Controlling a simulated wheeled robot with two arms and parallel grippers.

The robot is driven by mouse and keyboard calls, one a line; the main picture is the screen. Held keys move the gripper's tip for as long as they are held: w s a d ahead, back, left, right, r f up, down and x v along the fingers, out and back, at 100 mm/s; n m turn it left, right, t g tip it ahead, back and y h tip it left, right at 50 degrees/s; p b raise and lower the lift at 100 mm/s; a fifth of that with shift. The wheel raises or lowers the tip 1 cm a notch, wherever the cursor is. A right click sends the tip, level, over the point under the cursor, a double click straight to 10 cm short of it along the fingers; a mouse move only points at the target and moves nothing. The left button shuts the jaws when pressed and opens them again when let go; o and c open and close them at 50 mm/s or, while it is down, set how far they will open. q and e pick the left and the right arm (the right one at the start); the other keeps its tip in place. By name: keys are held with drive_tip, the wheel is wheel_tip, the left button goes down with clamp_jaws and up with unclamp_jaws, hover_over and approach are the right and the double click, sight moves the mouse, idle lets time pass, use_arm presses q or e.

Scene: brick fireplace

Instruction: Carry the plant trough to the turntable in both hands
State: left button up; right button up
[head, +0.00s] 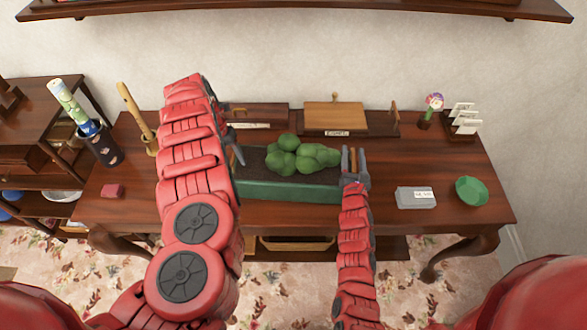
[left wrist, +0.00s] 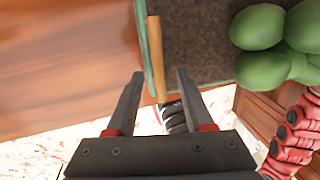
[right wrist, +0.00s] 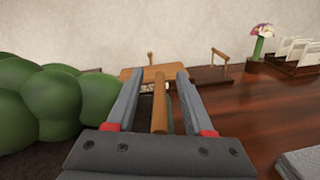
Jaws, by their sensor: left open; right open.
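The plant trough (head: 290,191) is a long green box with dark soil and round green plants, standing on the wooden table. My left gripper (head: 237,154) is at its left end, partly hidden by my arm. In the left wrist view the left gripper (left wrist: 157,80) is open, with the trough's wooden handle (left wrist: 156,60) between and beyond its fingertips. My right gripper (head: 355,165) is at the right end. In the right wrist view the open right gripper (right wrist: 155,78) has the other wooden handle (right wrist: 159,105) between its fingers. I cannot clearly identify a turntable.
Behind the trough stands a square wooden plate (head: 335,115) on a dark, labelled base. A grey box (head: 416,197) and a green bowl (head: 472,190) are at the right. A flower (head: 434,102) and a card rack (head: 462,122) stand behind them. A red block (head: 112,191) lies left.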

use_arm(q)
drive_tip(key=shift+f, duration=0.15)
use_arm(e)
drive_tip(key=shift+w, duration=0.15)
use_arm(q)
clamp_jaws()
use_arm(e)
clamp_jaws()
drive_tip(key=shift+r, duration=0.15)
idle(0.9)
